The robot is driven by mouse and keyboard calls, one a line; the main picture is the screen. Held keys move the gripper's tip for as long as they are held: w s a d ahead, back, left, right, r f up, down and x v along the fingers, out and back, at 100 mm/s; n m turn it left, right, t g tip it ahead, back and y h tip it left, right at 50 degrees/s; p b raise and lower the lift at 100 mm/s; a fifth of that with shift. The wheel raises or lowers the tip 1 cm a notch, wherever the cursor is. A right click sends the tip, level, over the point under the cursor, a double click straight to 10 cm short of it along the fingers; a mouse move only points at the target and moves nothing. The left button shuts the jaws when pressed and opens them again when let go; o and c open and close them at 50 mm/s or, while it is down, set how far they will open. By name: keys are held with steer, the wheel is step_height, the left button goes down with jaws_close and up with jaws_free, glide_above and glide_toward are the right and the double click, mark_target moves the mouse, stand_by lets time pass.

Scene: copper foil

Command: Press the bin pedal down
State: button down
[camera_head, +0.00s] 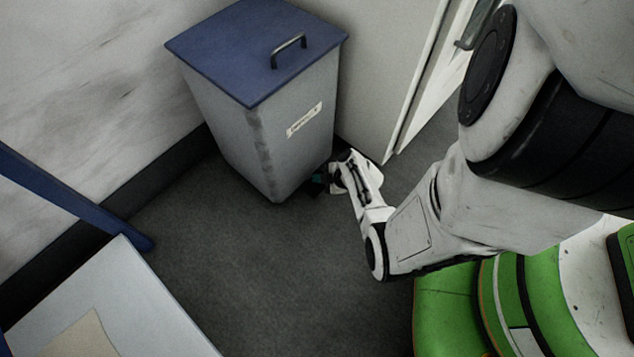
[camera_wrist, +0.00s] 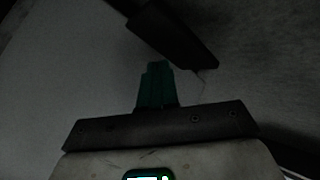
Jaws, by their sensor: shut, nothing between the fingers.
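A grey bin (camera_head: 290,120) with a blue lid (camera_head: 255,50) stands in the corner in the head view. The lid is shut and has a dark handle on top. My gripper (camera_head: 317,184) is low at the front right foot of the bin, close to the floor. In the wrist view, the teal fingers of my gripper (camera_wrist: 156,85) are together and empty. A dark flat bar, which looks like the pedal (camera_wrist: 172,32), lies just beyond the fingertips. I cannot tell whether they touch. The pedal is not visible in the head view.
A white table (camera_head: 140,310) stands at the lower left, with a blue bar (camera_head: 75,195) beside it. A pale wall and door edge (camera_head: 415,85) rise right of the bin. Dark floor (camera_head: 240,250) in front of the bin is clear.

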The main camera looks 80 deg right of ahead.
mark_target(319, 185)
steer(key=shift+f, duration=0.15)
steer(key=shift+f+b, duration=0.3)
steer(key=shift+b, duration=0.25)
steer(key=shift+f+b, duration=1)
steer(key=shift+b, duration=0.1)
stand_by(0.9)
steer(key=shift+s+a+f, duration=0.1)
steer(key=shift+f, duration=0.35)
steer(key=shift+r, duration=0.15)
stand_by(0.4)
steer(key=shift+r+p, duration=0.9)
steer(key=shift+r, duration=0.4)
steer(key=shift+r+p, duration=0.4)
steer(key=shift+r, duration=0.2)
